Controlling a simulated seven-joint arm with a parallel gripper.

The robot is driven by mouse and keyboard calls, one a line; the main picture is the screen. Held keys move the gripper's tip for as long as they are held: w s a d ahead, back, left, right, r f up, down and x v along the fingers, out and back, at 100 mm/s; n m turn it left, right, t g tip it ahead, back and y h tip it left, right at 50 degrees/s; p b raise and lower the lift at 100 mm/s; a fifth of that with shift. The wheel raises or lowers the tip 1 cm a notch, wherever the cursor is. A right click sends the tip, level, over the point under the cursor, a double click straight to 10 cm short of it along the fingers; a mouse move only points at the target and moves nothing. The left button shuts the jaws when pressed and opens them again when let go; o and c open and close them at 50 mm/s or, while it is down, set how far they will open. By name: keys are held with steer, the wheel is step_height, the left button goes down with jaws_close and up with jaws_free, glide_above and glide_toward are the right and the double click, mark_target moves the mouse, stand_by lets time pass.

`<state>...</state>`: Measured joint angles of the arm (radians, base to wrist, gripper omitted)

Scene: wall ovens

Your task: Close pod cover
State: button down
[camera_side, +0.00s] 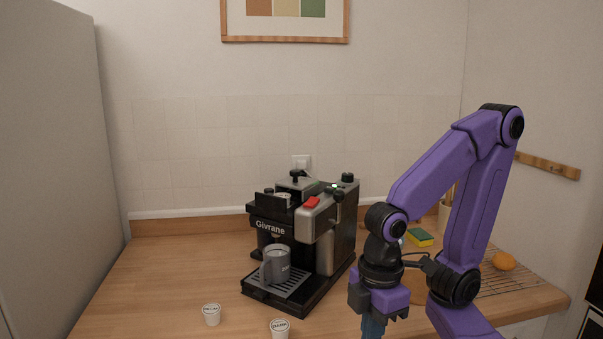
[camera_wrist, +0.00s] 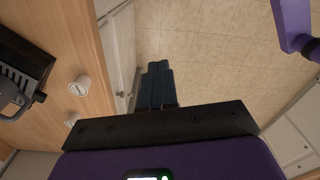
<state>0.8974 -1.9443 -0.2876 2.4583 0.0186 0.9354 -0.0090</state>
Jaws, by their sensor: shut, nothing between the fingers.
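The black Givrane coffee machine (camera_side: 333,232) stands on the counter against the back wall. A flat black panel that looks like the pod cover (camera_side: 266,206) stands upright at the top front left of the machine, so it appears open. Something pale shows beside it, too small to make out. My gripper (camera_side: 373,328) is shut and empty, pointing down in front and to the right of the machine, well apart from the cover. In the wrist view its closed fingers (camera_wrist: 158,78) are over the floor beyond the counter edge. The cover is not in the wrist view.
A grey mug (camera_side: 276,264) stands on the drip tray (camera_side: 290,285). Two white pods, one on the left (camera_side: 211,314) and one nearer the middle (camera_side: 280,328), stand on the front counter. A sponge (camera_side: 420,237) and an orange fruit (camera_side: 503,261) lie at the right. The left counter is clear.

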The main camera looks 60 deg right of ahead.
steer(key=w+r+m+y, duration=0.2)
steer(key=w+r+m, duration=0.5)
steer(key=w, duration=0.6)
steer(key=w+d+r+m+t+y, duration=0.1)
steer(key=w+d+r+m, duration=0.2)
steer(key=w+d+r, duration=0.6)
steer(key=w+d+r+m+t, duration=0.15)
steer(key=d+r, duration=0.25)
steer(key=d, duration=0.5)
steer(key=w+d+r+m+t, duration=0.1)
steer(key=d+r+m+t, duration=0.15)
steer(key=d, duration=0.65)
steer(key=w+d+r+m+t, duration=0.15)
steer(key=d+r, duration=0.25)
steer(key=d, duration=0.5)
glide_above(309, 180)
steer(key=s+d, duration=0.2)
steer(key=d, duration=0.1)
steer(key=shift+g, duration=0.25)
step_height(309, 180, down, 8)
steer(key=shift+w+d+f, duration=0.1)
steer(key=shift+w+f, duration=0.05)
steer(key=shift+f, duration=0.05)
steer(key=shift+w+a, duration=0.25)
steer(key=shift+a, duration=0.3)
steer(key=shift+w+a, duration=0.2)
steer(key=shift+a, duration=0.35)
steer(key=shift+w+a+f, duration=0.2)
steer(key=shift+w+a, duration=0.1)
steer(key=shift+a, duration=0.35)
